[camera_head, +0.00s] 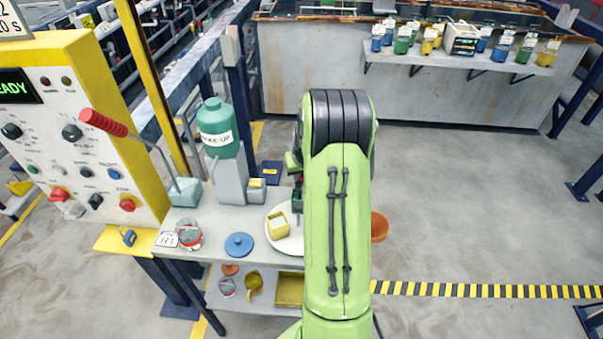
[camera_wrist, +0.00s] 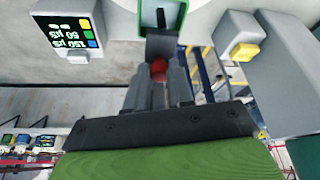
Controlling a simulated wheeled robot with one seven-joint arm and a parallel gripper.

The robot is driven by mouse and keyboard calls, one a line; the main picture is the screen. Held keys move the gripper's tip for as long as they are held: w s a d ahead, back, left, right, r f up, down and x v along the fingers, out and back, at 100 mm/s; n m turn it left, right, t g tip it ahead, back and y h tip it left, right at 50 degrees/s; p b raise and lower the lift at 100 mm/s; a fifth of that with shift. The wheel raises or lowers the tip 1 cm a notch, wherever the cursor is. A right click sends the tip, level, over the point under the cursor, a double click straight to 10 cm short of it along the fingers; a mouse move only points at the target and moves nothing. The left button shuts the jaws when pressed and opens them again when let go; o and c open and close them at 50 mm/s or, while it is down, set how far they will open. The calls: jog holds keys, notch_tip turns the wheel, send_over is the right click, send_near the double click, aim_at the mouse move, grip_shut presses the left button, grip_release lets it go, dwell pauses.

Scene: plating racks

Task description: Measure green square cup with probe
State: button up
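The green square cup (camera_wrist: 142,16) is at the top of the wrist view, its opening toward me. In the head view a green piece of it (camera_head: 297,201) shows at the white plate's far right, mostly hidden by my arm. My gripper (camera_wrist: 160,76) has its fingers on either side of a red piece, the probe's grip (camera_wrist: 158,69). The probe's dark grey body (camera_wrist: 162,46) lies past the fingertips, and a thin black tip (camera_wrist: 161,18) shows over the cup's opening. I cannot tell how deep the tip is or whether it touches the cup.
A sign with µS values (camera_wrist: 70,38) stands beside the cup. A grey block with a yellow top (camera_head: 257,188) and a green bottle (camera_head: 218,128) stand behind. A yellow square cup (camera_head: 277,226) sits on the white plate (camera_head: 287,243). A blue lid (camera_head: 239,245) lies left.

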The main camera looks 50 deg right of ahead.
grip_shut()
notch_tip(320, 180, up, 6)
jog(key=p, duration=0.2)
jog(key=shift+p, duration=0.4)
jog(key=shift+w+d, duration=0.1)
jog(key=o, duration=0.7)
grip_release()
jog(key=shift+o, duration=0.2)
jog(key=shift+r, duration=0.1)
jog(key=v, duration=1.5)
jog(key=shift+s+r, duration=0.25)
jog(key=shift+r, duration=0.05)
